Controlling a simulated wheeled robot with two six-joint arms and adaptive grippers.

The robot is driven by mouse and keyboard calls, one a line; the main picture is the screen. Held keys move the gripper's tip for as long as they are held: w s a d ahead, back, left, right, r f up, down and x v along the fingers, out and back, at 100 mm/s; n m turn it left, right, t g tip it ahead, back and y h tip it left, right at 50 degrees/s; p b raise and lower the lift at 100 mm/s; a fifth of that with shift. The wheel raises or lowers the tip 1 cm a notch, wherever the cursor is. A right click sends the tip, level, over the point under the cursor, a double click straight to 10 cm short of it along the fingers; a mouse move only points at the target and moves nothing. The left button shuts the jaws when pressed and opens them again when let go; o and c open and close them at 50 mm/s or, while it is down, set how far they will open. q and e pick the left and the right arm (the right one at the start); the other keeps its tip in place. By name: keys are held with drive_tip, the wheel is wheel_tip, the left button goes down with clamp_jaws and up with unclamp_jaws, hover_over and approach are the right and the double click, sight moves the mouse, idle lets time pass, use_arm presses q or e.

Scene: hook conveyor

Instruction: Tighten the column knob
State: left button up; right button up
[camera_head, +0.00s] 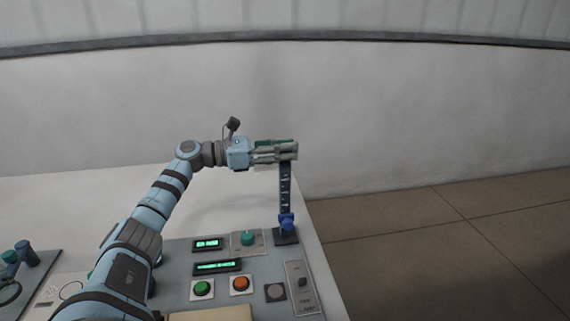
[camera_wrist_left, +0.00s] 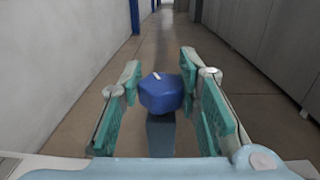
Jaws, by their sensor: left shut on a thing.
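My left gripper (camera_head: 288,151) reaches out level to the right at the top of the dark blue column (camera_head: 286,188), which has pale marks. In the left wrist view the gripper (camera_wrist_left: 160,82) has its green pads on both sides of a blue faceted knob (camera_wrist_left: 161,98) with a white mark, and is shut on it. The column (camera_wrist_left: 160,135) shows below the knob. In the head view the gripper hides the knob. A blue part (camera_head: 286,222) sits at the column's foot on a dark base. My right gripper is not in view.
The grey control panel (camera_head: 180,262) carries a green button (camera_head: 202,288), an orange-red button (camera_head: 240,284), a teal knob (camera_head: 247,238) and lit displays (camera_head: 217,266). The white table (camera_head: 60,205) ends just right of the column. Beyond it is open tiled floor (camera_head: 430,240).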

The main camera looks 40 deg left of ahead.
use_arm(q)
drive_tip(key=shift+m+g+h, duration=0.5)
drive_tip(key=shift+h, duration=0.1)
drive_tip(key=shift+c, duration=0.2)
drive_tip(key=shift+f+h, duration=0.2)
drive_tip(key=shift+h, duration=0.1)
drive_tip(key=o, duration=1.2)
drive_tip(key=shift+r, duration=0.1)
drive_tip(key=v, duration=1.2)
drive_tip(key=shift+r, duration=0.2)
